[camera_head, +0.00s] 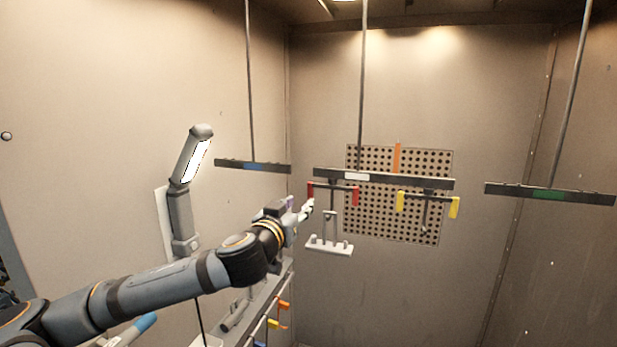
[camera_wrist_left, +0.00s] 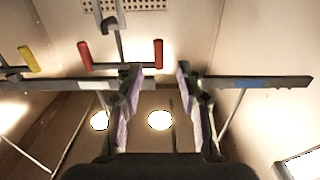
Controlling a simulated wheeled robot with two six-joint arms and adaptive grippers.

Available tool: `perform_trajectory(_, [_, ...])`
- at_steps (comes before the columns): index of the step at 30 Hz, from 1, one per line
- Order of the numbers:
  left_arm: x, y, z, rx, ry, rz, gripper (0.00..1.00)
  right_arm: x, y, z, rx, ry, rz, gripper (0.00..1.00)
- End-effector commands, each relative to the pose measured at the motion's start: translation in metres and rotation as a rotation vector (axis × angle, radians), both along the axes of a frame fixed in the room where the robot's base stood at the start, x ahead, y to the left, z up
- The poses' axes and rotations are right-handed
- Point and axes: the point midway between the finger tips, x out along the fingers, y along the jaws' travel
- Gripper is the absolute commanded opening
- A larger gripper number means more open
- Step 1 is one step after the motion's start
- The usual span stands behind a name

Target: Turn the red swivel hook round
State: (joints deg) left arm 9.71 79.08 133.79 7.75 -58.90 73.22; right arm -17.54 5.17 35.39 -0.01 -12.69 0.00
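The red swivel hook (camera_head: 334,185) hangs under the middle dark bar (camera_head: 420,183). It has a dark crosspiece with a red end on each side. A pale pronged part (camera_head: 329,245) hangs below it. In the left wrist view the hook's red ends also show, one at left (camera_wrist_left: 85,55) and one at right (camera_wrist_left: 158,54). My left gripper (camera_head: 308,208) is at the hook's left end in the head view. In the left wrist view its fingers (camera_wrist_left: 159,69) are open, with the right-hand red end between their tips; contact cannot be told. My right gripper is out of view.
A yellow-ended hook (camera_head: 428,198) hangs to the right under the same bar. Blue-marked (camera_head: 254,166) and green-marked (camera_head: 548,194) bars hang at either side. A perforated panel (camera_head: 390,228) is behind. A lamp (camera_head: 181,210) stands at left, and a rail with coloured hooks (camera_head: 268,318) is below.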

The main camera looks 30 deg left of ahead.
Motion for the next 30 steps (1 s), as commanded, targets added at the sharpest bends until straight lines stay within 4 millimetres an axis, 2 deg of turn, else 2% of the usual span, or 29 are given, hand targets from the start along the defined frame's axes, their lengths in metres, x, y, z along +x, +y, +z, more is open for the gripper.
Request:
perform_trajectory(1, [0.004, 0.001, 0.008, -0.013, 0.0, -0.003, 0.38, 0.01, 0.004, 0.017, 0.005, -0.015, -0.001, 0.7])
perform_trajectory(4, [0.01, 0.002, 0.007, -0.012, 0.0, 0.0, 0.38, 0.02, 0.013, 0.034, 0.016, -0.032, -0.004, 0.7])
perform_trajectory(7, [0.016, 0.002, 0.005, -0.01, 0.005, 0.005, 0.38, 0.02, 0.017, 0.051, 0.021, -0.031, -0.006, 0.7])
perform_trajectory(12, [0.04, 0.008, 0.002, -0.01, 0.003, 0.006, 0.38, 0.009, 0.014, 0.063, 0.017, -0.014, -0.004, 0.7])
perform_trajectory(16, [0.063, 0.014, 0.0, -0.008, 0.001, 0.006, 0.38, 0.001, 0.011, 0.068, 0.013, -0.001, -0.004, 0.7])
perform_trajectory(21, [0.081, 0.019, -0.004, 0.0, 0.002, 0.006, 0.38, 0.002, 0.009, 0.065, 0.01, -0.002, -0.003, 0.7])
perform_trajectory(30, [0.085, 0.02, -0.003, 0.003, 0.004, 0.005, 0.38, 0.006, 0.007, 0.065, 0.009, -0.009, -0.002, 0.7])
